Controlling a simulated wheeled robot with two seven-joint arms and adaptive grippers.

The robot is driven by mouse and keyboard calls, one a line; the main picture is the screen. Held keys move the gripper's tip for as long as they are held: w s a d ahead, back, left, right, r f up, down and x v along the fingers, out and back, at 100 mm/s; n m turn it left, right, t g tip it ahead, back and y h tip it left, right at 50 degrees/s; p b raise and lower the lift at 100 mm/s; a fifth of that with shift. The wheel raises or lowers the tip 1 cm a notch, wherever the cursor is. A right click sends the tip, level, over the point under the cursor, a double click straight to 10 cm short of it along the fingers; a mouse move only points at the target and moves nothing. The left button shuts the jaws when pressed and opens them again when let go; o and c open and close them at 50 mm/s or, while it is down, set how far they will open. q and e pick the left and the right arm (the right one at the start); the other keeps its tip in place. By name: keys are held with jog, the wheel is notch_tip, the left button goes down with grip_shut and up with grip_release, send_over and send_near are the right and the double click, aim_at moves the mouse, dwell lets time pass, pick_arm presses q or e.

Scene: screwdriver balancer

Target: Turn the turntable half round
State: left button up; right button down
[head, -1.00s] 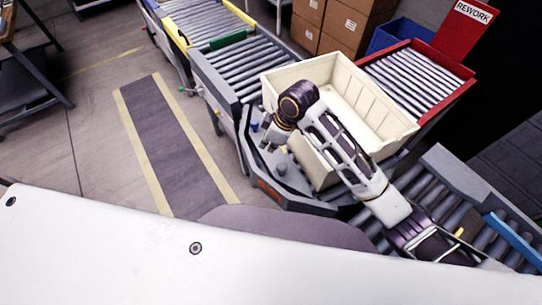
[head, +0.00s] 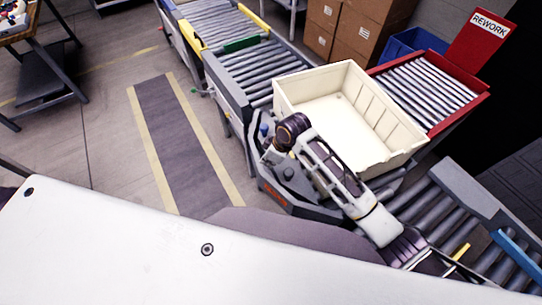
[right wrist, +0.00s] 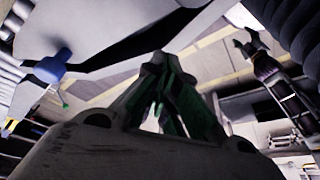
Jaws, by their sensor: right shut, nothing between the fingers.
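The turntable (head: 300,203) is a low dark-grey unit where the roller conveyors meet, with small knobs and a blue button on its near-left edge. A large cream tote (head: 395,150) sits over it, empty inside, and hides most of its top. My right gripper (head: 268,157) is at that near-left edge, beside the tote, pointing down left. In the right wrist view my right gripper (right wrist: 160,62) has its fingertips together with nothing between them. Whether it touches the turntable I cannot tell. My left gripper is not in the head view.
A grey roller conveyor (head: 245,70) runs off at the back, and another (head: 430,205) at the right. A red rework chute (head: 425,90) stands behind the tote. Cardboard boxes (head: 355,35) and a blue bin (head: 412,45) are farther back.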

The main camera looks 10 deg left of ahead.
aim_at(287, 176)
jog(key=shift+s+d+f+p, duration=0.15)
jog(key=shift+d+p, duration=0.25)
jog(key=shift+d, duration=0.55)
jog(key=shift+s+d+f+p, duration=0.15)
jog(key=shift+d+p, duration=0.25)
jog(key=shift+d, duration=0.55)
jog(key=shift+s+d+f, duration=0.1)
jog(key=shift+s+d, duration=0.1)
jog(key=shift+d, duration=0.3)
jog(key=shift+s+d+n+g, duration=0.15)
jog(key=shift+s+d+n, duration=0.3)
jog(key=shift+d, duration=0.2)
jog(key=shift+s+d+n+g, duration=0.15)
jog(key=shift+s+d+n, duration=0.25)
jog(key=shift+d, duration=0.2)
jog(key=shift+a, duration=0.15)
